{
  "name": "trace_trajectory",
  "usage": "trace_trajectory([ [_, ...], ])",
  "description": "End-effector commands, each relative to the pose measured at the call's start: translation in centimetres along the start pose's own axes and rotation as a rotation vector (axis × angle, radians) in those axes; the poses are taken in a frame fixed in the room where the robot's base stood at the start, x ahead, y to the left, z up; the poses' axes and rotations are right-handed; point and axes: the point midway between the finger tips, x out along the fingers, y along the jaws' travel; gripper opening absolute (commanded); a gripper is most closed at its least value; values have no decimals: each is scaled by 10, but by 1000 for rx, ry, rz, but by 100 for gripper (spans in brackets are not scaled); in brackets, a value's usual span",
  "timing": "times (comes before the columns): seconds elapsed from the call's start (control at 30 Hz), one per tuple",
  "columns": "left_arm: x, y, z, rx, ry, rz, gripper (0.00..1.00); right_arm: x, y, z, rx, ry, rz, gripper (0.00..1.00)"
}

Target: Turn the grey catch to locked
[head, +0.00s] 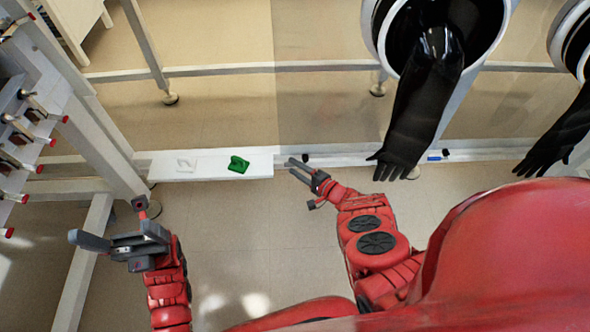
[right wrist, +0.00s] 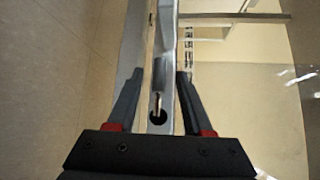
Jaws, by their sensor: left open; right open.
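My right gripper (head: 291,167) is open at the right end of the white ledge, with its fingers pointing left. In the right wrist view its two fingers (right wrist: 160,74) stand apart on either side of a narrow pale grey bar. A small grey metal piece (right wrist: 158,88), perhaps the catch, shows between the fingers above a dark round hole. I cannot tell whether either finger touches it, nor its locked or unlocked position. My left gripper (head: 108,226) is open and empty at the lower left, away from the ledge.
The white ledge (head: 215,174) carries a green piece (head: 238,164) and a white piece (head: 187,163). A black glove (head: 415,110) hangs from a round port on the right, near my right arm. A rack with red-tipped rods (head: 25,135) stands at far left.

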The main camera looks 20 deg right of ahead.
Motion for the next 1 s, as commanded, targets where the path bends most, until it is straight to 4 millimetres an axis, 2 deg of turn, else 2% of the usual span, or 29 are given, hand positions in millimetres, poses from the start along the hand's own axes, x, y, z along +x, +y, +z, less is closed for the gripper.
trace_trajectory([
  [0.2,14,-6,-7,-1,75,-37,89,6,1,0,0,1,1,51],
  [0.47,15,-7,-7,-1,79,-38,89,6,1,0,0,1,2,51],
  [0.77,15,-6,-7,0,78,-37,89,6,1,0,0,1,2,0],
  [1.0,15,-6,-7,0,77,-37,89,5,1,0,0,1,2,0],
])
